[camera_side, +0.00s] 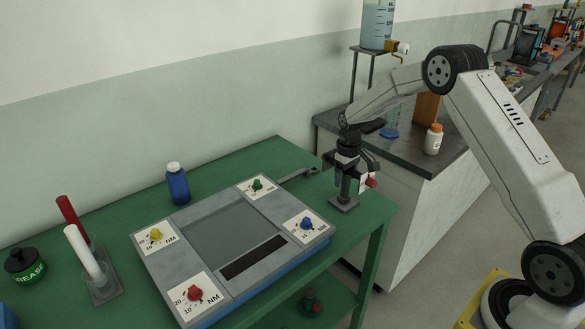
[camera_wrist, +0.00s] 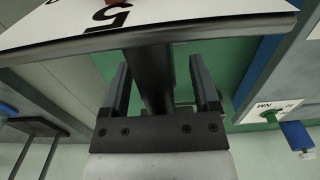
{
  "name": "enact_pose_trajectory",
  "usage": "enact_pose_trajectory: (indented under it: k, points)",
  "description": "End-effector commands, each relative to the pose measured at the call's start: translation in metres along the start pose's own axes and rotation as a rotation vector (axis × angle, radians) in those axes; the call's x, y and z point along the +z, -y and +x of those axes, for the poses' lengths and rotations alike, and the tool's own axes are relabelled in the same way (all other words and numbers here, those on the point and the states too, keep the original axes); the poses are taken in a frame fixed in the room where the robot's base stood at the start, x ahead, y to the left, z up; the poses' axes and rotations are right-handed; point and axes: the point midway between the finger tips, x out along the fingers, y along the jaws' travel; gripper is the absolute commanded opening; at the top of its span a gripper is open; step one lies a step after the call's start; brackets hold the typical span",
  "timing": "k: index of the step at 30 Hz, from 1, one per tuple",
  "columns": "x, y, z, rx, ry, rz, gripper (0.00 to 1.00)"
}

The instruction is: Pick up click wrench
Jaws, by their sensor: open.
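My gripper (camera_side: 352,166) points down over the right end of the green table, and its open fingers also show in the wrist view (camera_wrist: 158,68). A dark upright bar (camera_wrist: 150,85) runs between the fingers, with a gap on either side. In the side view it matches a small grey stand (camera_side: 343,204) with a white scale plate and a red knob (camera_side: 371,181). A slim grey metal tool (camera_side: 298,174), which looks like a wrench, lies left of the stand near the table's back edge. I cannot tell which of these is the click wrench.
A grey torque panel (camera_side: 223,292) with coloured knobs fills the table's middle. A blue bottle (camera_side: 177,184) stands behind it. A rack (camera_side: 105,290) with red and white tubes and a grease tub (camera_side: 25,265) stand left. A bench (camera_side: 410,150) with a white bottle (camera_side: 433,140) is behind.

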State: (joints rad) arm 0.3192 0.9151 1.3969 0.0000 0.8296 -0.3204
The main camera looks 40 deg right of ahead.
Motion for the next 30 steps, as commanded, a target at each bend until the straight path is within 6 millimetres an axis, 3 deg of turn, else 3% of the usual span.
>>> enact_pose_trajectory:
  k: [8,15,30]
  points:
    - [0.0,0.0,-0.0003,0.0,0.0,0.0,0.76]
    - [0.0,0.0001,-0.0004,0.0,0.0,0.0,0.0]
    - [0.0,0.0003,-0.0004,0.0,0.0,0.0,0.0]
